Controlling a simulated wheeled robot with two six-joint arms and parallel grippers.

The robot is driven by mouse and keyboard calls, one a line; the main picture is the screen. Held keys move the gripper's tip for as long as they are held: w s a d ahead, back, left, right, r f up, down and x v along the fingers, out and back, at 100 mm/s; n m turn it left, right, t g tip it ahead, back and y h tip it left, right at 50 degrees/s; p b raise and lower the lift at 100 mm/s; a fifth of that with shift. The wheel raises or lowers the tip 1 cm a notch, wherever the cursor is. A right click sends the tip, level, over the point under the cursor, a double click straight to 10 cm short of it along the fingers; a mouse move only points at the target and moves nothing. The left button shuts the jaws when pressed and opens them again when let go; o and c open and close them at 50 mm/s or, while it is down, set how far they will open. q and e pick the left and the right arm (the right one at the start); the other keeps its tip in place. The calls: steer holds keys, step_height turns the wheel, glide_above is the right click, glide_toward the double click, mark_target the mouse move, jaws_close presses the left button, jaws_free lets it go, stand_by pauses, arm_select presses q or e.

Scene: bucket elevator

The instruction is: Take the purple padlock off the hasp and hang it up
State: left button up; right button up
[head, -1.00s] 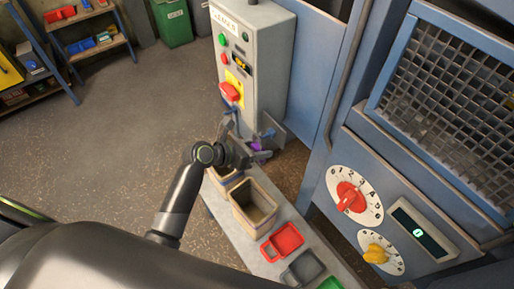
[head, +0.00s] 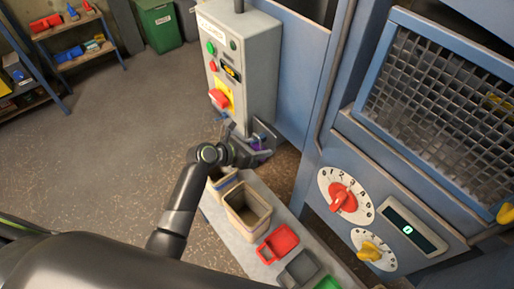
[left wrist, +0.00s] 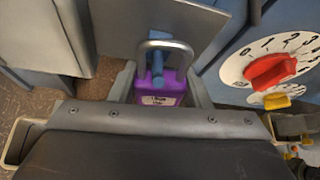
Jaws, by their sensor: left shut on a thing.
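The purple padlock (left wrist: 162,88) is between the fingers of my left gripper (left wrist: 160,85), which is shut on it. Its metal shackle (left wrist: 166,43) rises above the body, and a blue peg (left wrist: 158,62) shows within the shackle's loop. I cannot tell whether the peg passes through the loop. A grey plate (left wrist: 150,22) stands just behind. The hasp cannot be made out. My right gripper is not in view.
The control box (head: 240,75) with a red button stands behind the gripper. A bench below holds a beige bin (head: 247,207) and a red tray (head: 278,243). The blue machine with a red dial (head: 343,197) and mesh window is close on the right.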

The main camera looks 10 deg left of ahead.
arm_select(q)
steer(key=shift+f, duration=0.8)
stand_by(0.5)
steer(key=o, duration=1.1)
steer(key=shift+s+a+f+p, duration=0.1)
steer(key=shift+s+a+p, duration=0.55)
steer(key=shift+s+a, duration=0.55)
steer(key=shift+s+a+f+p, duration=0.1)
steer(key=shift+s+a+p, duration=0.65)
steer(key=shift+s, duration=0.7)
steer(key=shift+s+a+f+p, duration=0.1)
steer(key=shift+s+a+p, duration=0.45)
steer(key=shift+s+a, duration=0.7)
steer(key=shift+s+d, duration=0.1)
